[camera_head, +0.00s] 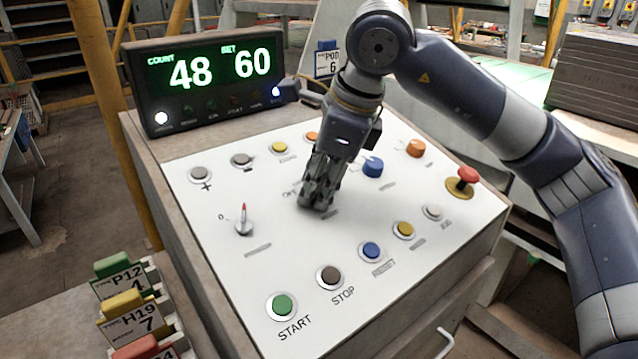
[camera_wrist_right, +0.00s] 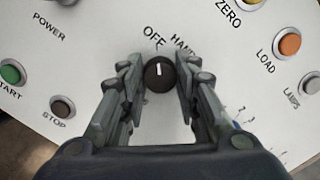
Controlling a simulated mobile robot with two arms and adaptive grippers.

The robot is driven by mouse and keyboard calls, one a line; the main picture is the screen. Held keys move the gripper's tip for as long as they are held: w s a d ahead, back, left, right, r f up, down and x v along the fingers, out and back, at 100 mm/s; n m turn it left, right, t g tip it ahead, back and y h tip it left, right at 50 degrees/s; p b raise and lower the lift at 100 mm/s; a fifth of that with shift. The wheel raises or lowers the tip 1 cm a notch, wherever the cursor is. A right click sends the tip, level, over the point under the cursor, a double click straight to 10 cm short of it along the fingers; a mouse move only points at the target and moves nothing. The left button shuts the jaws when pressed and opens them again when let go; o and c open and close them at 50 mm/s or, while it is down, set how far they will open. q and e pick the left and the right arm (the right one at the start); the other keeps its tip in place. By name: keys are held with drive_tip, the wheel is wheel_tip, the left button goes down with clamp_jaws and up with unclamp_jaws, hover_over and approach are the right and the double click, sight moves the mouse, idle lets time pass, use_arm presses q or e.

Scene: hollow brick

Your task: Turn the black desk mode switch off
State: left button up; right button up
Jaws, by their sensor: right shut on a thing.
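The black mode switch (camera_wrist_right: 159,73) is a round knob with a white pointer line, seen in the right wrist view. Its line points up in that view, toward the printed OFF label (camera_wrist_right: 153,39), with a HAND label (camera_wrist_right: 182,46) just right of that. My right gripper (camera_wrist_right: 159,82) has a finger on each side of the knob and is shut on it. In the head view my right gripper (camera_head: 318,198) reaches down to the middle of the white panel and hides the knob. My left gripper is not in view.
The white sloping panel (camera_head: 300,248) carries a red-tipped lever (camera_head: 243,222), a blue knob (camera_head: 372,167), a red mushroom button (camera_head: 467,175) and several push buttons around the gripper. A display (camera_head: 210,75) reading 48 and 60 stands behind.

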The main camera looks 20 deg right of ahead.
idle(0.6)
drive_tip(key=o, duration=1.1)
drive_tip(key=shift+c, duration=0.2)
drive_tip(key=v, duration=1.2)
